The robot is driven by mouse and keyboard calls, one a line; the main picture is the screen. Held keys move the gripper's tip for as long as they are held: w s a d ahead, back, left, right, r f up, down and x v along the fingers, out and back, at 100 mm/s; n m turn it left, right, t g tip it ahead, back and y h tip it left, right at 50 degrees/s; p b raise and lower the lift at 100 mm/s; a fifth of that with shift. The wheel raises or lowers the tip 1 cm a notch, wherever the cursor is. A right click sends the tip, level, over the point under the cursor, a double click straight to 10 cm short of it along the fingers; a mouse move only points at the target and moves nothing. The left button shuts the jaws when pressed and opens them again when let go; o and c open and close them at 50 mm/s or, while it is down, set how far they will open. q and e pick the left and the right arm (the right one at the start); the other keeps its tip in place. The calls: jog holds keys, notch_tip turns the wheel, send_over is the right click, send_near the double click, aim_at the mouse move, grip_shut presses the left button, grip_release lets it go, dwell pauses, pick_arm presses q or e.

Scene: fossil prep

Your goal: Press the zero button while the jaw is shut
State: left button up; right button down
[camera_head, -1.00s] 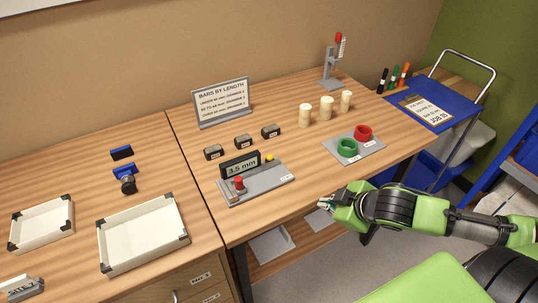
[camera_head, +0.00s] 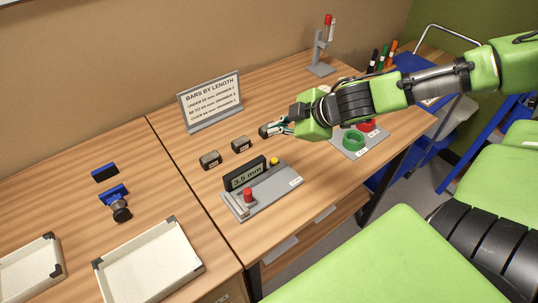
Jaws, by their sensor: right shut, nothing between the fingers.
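The measuring gauge is a grey base (camera_head: 277,192) with a dark display (camera_head: 245,174) that seems to read 3.5 mm. It carries a red knob (camera_head: 248,195) at its front left and a small yellow button (camera_head: 274,161) at its back right. No lettering on either is readable, and I cannot tell whether the gauge's jaw is shut. My right gripper (camera_head: 279,130) is shut and empty, behind and above the yellow button, apart from the gauge. Its fingers overlap a dark block (camera_head: 264,132) in the picture. My left gripper is out of view.
Two more dark blocks (camera_head: 210,160) (camera_head: 241,145) stand behind the gauge, before a sign (camera_head: 211,102). White trays (camera_head: 151,270) and blue parts (camera_head: 114,193) are left.

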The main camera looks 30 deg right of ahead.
aim_at(276, 161)
notch_tip(276, 161, down, 4)
jog(key=b, duration=0.3)
jog(key=shift+s, duration=0.1)
notch_tip(276, 161, down, 4)
jog(key=b, duration=0.4)
jog(key=shift+f+b, duration=0.2)
jog(key=shift+b, duration=0.2)
jog(key=shift+f+b, duration=0.3)
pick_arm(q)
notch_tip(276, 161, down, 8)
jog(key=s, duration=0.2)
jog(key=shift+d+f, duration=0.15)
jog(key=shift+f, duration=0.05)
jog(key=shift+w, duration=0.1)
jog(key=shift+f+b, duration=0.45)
pick_arm(e)
jog(key=shift+f, duration=0.4)
